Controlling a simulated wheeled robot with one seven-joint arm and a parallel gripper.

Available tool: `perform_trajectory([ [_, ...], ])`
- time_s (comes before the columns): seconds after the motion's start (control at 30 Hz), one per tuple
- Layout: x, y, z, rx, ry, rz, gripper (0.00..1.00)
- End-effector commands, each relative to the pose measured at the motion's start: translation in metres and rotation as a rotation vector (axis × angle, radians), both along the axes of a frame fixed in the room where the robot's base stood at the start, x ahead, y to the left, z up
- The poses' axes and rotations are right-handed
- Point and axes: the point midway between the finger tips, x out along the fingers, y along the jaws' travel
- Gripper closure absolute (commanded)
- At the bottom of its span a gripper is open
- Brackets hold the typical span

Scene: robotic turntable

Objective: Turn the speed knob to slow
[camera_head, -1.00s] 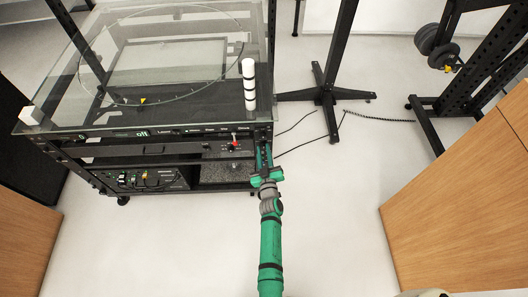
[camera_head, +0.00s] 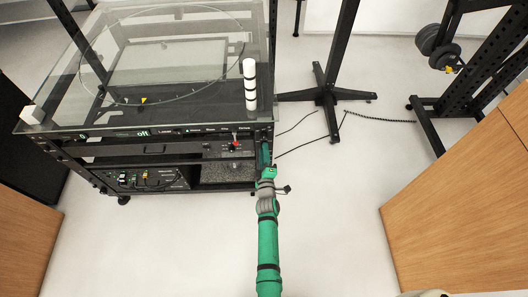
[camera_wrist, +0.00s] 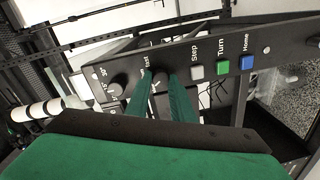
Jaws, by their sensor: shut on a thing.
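The speed knob (camera_wrist: 159,83) is a dark round knob on the black front panel (camera_wrist: 203,58) in the wrist view. The word "fast" is printed beside it. My gripper (camera_wrist: 161,77) has its two green fingers on either side of the knob, shut on it. The fingers hide part of the knob, and I cannot read its pointer or a "slow" label. In the head view my gripper (camera_head: 265,154) is at the right end of the turntable's front panel, and the knob is hidden there.
Another dark knob (camera_wrist: 117,89) is left of the fingers. White "Step" (camera_wrist: 197,72), green "Turn" (camera_wrist: 223,67) and blue "Home" (camera_wrist: 247,62) buttons are to the right. A red switch (camera_head: 235,141) and a white-and-black post (camera_head: 250,85) are near my gripper.

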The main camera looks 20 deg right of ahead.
Motion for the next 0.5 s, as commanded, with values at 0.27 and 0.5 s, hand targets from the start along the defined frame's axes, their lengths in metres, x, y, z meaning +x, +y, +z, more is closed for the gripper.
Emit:
perform_trajectory([
  [0.27,-0.0007,0.0001,-0.0012,-0.134,0.04,0.0,1.0],
  [0.5,-0.0008,-0.0004,-0.0013,-0.187,0.056,-0.002,1.0],
])
